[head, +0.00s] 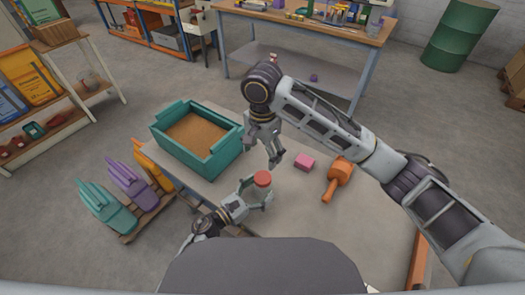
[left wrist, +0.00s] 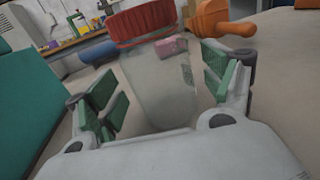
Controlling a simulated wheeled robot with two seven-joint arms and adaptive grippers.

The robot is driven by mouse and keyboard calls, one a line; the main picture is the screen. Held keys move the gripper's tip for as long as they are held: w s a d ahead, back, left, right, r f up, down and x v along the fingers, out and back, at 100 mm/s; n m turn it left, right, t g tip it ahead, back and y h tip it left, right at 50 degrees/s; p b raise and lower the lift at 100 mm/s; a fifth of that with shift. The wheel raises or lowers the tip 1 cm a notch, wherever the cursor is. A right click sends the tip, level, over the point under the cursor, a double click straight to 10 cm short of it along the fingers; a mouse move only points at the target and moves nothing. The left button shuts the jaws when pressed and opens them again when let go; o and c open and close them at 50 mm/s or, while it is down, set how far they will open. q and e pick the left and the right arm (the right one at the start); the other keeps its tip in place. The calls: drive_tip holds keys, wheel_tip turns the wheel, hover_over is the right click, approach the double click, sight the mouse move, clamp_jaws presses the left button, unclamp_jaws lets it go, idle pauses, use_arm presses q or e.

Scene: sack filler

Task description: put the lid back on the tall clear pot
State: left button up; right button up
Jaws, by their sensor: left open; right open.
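The tall clear pot (head: 257,190) stands on the table, and it fills the middle of the left wrist view (left wrist: 160,90). A red ribbed lid (head: 262,178) sits on top of the pot; it also shows at the top of the left wrist view (left wrist: 145,22). I cannot tell whether it is fully tightened. My left gripper (head: 256,197) is open, with its green-padded fingers on either side of the pot and a visible gap at each side. My right gripper (head: 276,160) is open and empty, fingers pointing down, above the table just behind the lid.
A teal bin (head: 226,150) of brown grain stands at the table's left. A pink block (head: 304,162) and an orange scoop-like tool (head: 338,178) lie to the right of the pot. The table's (head: 350,225) front right is clear.

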use_arm(q)
drive_tip(key=shift+v, duration=5.7)
drive_tip(key=shift+r, duration=0.1)
wheel_tip(320, 180, up, 9)
drive_tip(key=p, duration=0.9)
drive_tip(key=shift+r+p, duration=0.5)
drive_tip(key=shift+p, duration=0.05)
drive_tip(key=shift+s, duration=0.1)
